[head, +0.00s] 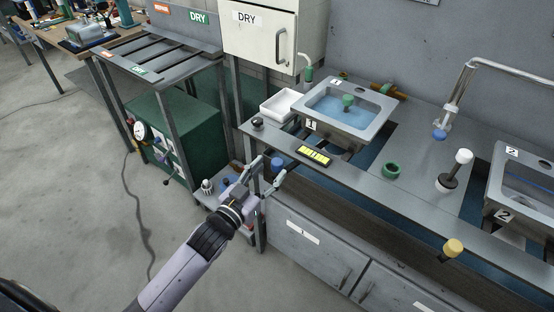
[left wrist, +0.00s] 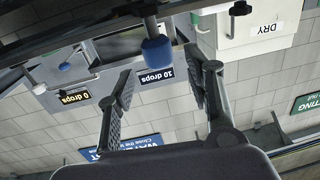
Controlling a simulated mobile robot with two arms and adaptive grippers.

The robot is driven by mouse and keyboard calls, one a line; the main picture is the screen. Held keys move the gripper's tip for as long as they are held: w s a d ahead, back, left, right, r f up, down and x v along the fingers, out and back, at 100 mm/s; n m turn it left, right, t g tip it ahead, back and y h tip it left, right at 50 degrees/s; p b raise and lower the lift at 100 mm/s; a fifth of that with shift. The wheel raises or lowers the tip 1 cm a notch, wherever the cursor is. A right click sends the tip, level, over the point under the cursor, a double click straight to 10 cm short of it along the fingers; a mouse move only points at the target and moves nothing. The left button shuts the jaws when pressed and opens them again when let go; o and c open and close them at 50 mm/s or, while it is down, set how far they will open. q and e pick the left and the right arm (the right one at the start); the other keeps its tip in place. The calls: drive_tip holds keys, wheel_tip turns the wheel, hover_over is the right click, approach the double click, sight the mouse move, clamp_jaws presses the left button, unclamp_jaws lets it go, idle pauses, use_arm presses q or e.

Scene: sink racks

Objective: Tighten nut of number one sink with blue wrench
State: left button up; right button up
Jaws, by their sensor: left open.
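The number one sink (head: 379,101) is a grey basin holding blue water, set in the counter, with a green piece inside. Its nut cannot be made out for certain. A blue cylindrical handle (head: 277,163), likely the blue wrench's, sticks out at the counter's left front edge. It also shows in the left wrist view (left wrist: 157,52), on a dark shaft. My left gripper (head: 268,170) is open and empty at the blue handle. In the left wrist view the handle appears between and beyond its spread fingers (left wrist: 157,72); contact cannot be told. My right gripper is out of view.
A yellow handle (head: 453,248) sticks out farther right, near the number two sink (head: 500,185). A dark rack (head: 175,65) stands left.

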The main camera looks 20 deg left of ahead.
sight(274, 166)
use_arm(q)
drive_tip(key=shift+x, duration=2.35)
drive_tip(key=shift+c, duration=0.4)
clamp_jaws()
